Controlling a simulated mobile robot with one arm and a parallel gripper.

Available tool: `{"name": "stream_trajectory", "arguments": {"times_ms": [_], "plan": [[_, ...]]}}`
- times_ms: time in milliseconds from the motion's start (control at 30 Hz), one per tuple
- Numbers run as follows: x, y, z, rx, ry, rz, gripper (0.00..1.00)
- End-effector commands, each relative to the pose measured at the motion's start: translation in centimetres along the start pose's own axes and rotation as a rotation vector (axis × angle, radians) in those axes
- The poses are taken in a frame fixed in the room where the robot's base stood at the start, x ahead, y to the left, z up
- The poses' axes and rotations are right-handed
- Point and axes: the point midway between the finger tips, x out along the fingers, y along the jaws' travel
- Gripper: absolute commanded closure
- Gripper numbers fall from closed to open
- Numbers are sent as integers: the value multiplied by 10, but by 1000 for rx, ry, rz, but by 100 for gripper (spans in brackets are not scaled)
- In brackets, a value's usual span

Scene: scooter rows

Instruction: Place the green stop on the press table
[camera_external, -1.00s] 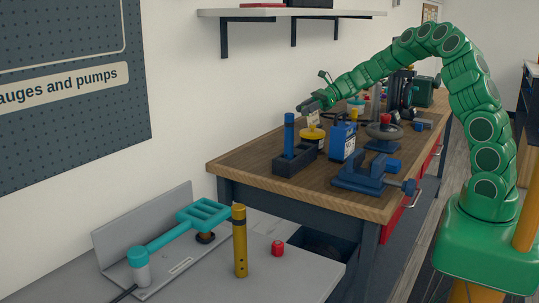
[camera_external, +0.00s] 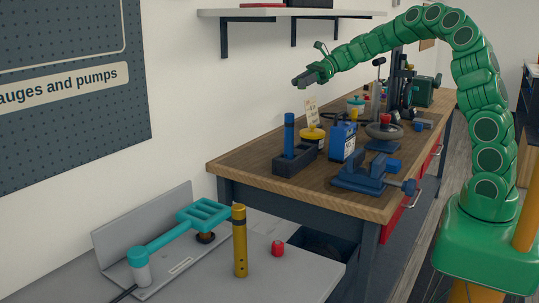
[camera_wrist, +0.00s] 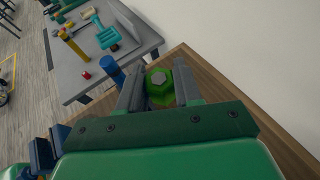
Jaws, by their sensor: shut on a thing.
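The green stop (camera_wrist: 159,90), a green piece with a grey top, sits between the two fingers of my gripper (camera_wrist: 158,72) in the wrist view. My gripper is shut on it. In the external view my gripper (camera_external: 303,81) is in the air above the far-left side of the wooden bench; the stop is hard to make out there. The press table (camera_external: 305,268) is the grey table at lower left, holding a teal press (camera_external: 170,237). In the wrist view the press table (camera_wrist: 135,42) lies ahead at upper left.
On the press table stand a yellow post (camera_external: 240,245) and a small red piece (camera_external: 277,248). The wooden bench (camera_external: 250,158) holds a blue cylinder in a dark block (camera_external: 293,163), a yellow-lidded pot (camera_external: 312,138), a blue can (camera_external: 343,142) and a blue vise (camera_external: 365,176). A shelf hangs above.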

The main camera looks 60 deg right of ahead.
Motion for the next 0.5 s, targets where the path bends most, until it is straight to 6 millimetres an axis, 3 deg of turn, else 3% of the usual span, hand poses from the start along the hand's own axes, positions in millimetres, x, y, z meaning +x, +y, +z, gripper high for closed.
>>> {"name": "stream_trajectory", "arguments": {"times_ms": [267,500], "plan": [[49,62,23,-53,-3,128,95],[97,146,47,-123,-5,287,95]]}}
